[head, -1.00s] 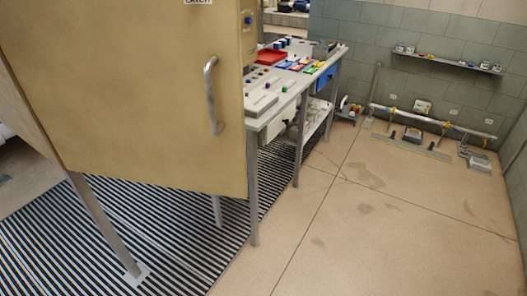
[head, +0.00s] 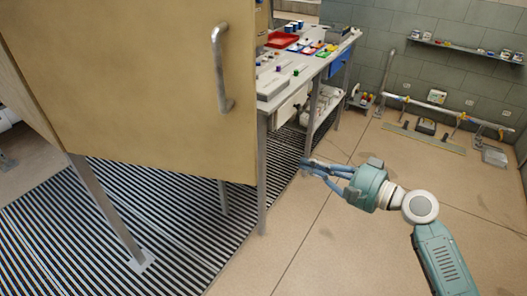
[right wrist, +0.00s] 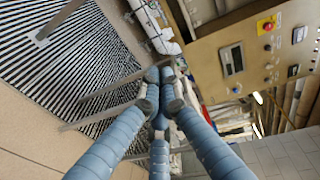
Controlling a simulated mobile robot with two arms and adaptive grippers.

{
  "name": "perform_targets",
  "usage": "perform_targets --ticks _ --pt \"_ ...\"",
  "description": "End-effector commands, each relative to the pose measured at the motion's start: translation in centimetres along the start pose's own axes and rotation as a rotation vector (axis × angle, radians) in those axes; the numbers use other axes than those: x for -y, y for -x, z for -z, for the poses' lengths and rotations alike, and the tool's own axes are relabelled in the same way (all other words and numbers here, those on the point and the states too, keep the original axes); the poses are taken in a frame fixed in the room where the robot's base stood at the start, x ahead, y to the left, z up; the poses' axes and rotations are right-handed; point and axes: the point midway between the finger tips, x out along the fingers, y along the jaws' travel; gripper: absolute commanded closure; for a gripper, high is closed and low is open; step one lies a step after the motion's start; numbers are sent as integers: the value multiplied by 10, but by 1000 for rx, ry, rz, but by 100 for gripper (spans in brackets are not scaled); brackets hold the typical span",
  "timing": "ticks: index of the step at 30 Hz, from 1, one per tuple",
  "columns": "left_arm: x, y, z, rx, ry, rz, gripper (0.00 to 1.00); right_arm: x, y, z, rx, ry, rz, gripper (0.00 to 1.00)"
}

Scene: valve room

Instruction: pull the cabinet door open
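The tan cabinet door (head: 140,90) fills the upper left of the head view, and looks closed, though its top edge is out of view. Its grey vertical bar handle (head: 221,68) is near the door's right edge. My right gripper (head: 308,164) is lower and to the right of the handle, apart from it, with nothing in it. In the right wrist view its blue fingers (right wrist: 160,82) come together at the tips. My left gripper is not in view.
A workbench (head: 270,88) with a red tray (head: 281,40) and small parts stands right of the cabinet. A striped mat (head: 95,240) lies under the cabinet. Open floor (head: 310,250) lies to the right. The right wrist view shows a tan control panel (right wrist: 245,85) with buttons.

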Motion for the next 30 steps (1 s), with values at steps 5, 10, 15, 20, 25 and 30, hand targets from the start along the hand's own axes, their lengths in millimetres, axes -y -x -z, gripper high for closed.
perform_targets --ticks 5,10,15,20,25,30 --pt "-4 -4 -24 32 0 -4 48 67 10 -36 119 -12 106 100" --pt "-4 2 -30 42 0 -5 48 80 2 -43 138 -18 122 100" --pt "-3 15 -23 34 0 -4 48 86 -28 -47 136 -19 123 100" --pt "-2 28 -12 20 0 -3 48 91 -63 -51 136 -19 123 100" --pt "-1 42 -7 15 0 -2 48 91 -85 -62 135 -18 117 100" --pt "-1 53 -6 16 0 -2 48 88 -73 -82 134 -17 117 100"
